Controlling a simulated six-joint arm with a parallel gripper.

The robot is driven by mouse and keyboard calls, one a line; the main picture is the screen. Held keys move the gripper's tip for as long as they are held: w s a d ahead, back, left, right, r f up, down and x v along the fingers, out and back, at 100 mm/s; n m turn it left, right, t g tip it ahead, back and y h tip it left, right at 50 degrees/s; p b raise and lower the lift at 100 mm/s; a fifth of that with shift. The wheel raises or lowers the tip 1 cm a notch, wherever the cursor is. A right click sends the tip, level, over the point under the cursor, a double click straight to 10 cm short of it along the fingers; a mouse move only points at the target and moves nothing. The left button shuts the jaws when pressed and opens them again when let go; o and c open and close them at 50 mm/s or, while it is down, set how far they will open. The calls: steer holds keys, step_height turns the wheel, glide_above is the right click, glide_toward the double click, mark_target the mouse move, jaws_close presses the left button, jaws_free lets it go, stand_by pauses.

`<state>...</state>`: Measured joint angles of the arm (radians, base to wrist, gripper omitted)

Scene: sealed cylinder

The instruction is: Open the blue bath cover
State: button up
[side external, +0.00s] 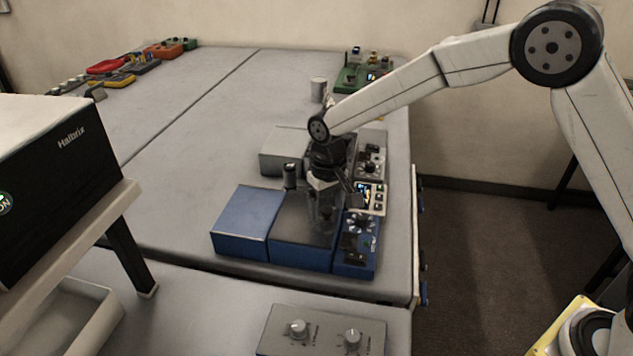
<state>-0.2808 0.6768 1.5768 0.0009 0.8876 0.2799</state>
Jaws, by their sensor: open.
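The blue bath (246,222) stands on the near right part of the bench. It has a blue block on the left, a dark middle section and a blue control panel (356,244) with knobs on the right. The dark middle section (300,246) looks like its cover and appears to lie flat and closed. My gripper (324,212) points down over this section, open. Its fingertips are dark against the dark surface, so I cannot tell whether they touch it or a handle. A small dark upright cylinder (290,177) shows just left of my gripper.
A grey unit (284,150) with its own panel (371,165) stands behind the blue bath. A small display box (370,197) sits between the panels. A grey cylinder (318,90) and a green device (350,78) are farther back. The bench's left middle is clear.

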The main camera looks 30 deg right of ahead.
jaws_close()
stand_by(1.3)
